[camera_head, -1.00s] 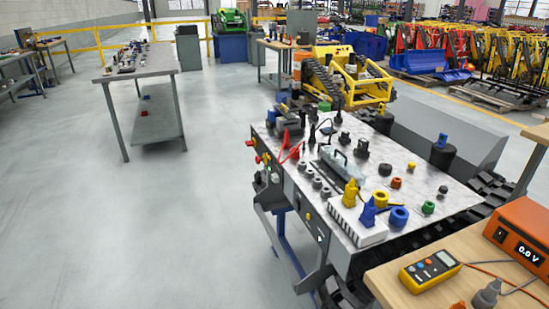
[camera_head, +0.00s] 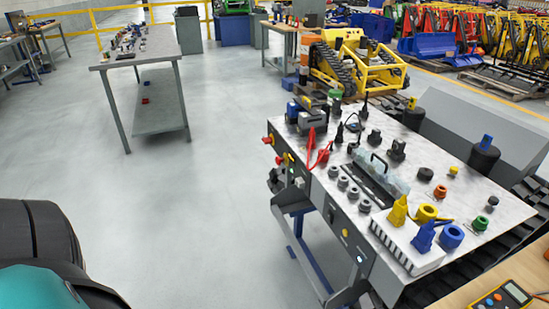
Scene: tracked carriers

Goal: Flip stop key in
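The tracked carrier's control housing (camera_head: 340,212) has a light speckled top and a dark side panel facing the left aisle. Which of these is the stop key is too small to tell. Further along the panel are a yellow button (camera_head: 345,232) and a pale round button (camera_head: 360,259). A dark and teal link of mine fills the lower left corner, apart from the carrier. Neither gripper shows.
The housing's top (camera_head: 440,185) holds knobs, round sockets, yellow and blue plugs and a handled clear cover. A wooden bench with a yellow meter (camera_head: 502,298) stands at the lower right. A grey table (camera_head: 145,48) stands at the back left. The floor (camera_head: 190,220) between is clear.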

